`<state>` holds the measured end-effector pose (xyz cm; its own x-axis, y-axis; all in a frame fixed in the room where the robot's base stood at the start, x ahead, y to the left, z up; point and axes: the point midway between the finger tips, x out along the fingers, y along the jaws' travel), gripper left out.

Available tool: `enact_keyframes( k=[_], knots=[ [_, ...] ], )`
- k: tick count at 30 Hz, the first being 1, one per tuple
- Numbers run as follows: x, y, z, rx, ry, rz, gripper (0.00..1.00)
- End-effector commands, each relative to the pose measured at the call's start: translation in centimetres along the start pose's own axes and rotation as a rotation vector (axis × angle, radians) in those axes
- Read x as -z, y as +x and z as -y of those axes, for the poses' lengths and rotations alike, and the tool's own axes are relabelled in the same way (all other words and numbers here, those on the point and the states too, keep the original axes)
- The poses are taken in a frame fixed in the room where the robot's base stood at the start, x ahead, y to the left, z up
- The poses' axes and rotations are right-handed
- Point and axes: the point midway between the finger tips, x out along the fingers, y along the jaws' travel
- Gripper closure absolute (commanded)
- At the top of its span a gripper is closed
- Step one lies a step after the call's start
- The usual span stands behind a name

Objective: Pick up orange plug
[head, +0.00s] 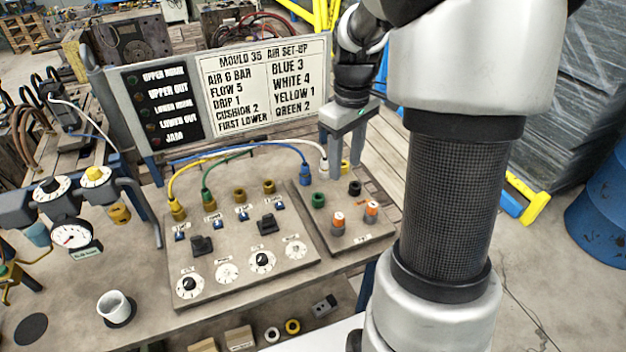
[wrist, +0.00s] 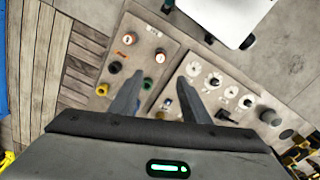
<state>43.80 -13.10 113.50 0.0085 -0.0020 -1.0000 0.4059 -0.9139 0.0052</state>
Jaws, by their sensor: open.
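Two orange-and-white topped pieces stand on the right-hand panel. The left orange piece (head: 338,219) sits on a grey base near the panel's front; the right orange piece (head: 371,209) is beside it. I cannot tell which one is the orange plug. In the wrist view they show at the top, one orange piece (wrist: 129,39) left of the other orange piece (wrist: 160,53). My gripper (head: 343,168) points down over the panel's back edge, behind both pieces. Its fingers (wrist: 160,88) are apart with nothing held between them.
A green socket (head: 318,200) and a black socket (head: 355,187) stand between my gripper and the orange pieces. White and blue hoses (head: 305,172) run close on the left. The set-up board (head: 265,85) rises behind. A panel with several dials (head: 262,262) lies left.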

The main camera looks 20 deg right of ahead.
Motion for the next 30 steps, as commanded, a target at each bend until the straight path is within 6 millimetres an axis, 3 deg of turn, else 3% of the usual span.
enact_keyframes(
  k=[8,21,30],
  knots=[
    [-0.1,2.8,-0.4,0.011,-0.01,0.012,0.57],
    [-0.1,11.7,-0.2,0.01,-0.01,0.011,0.57],
    [0.0,14.0,0.0,0.01,-0.01,0.011,0.57]
  ],
)
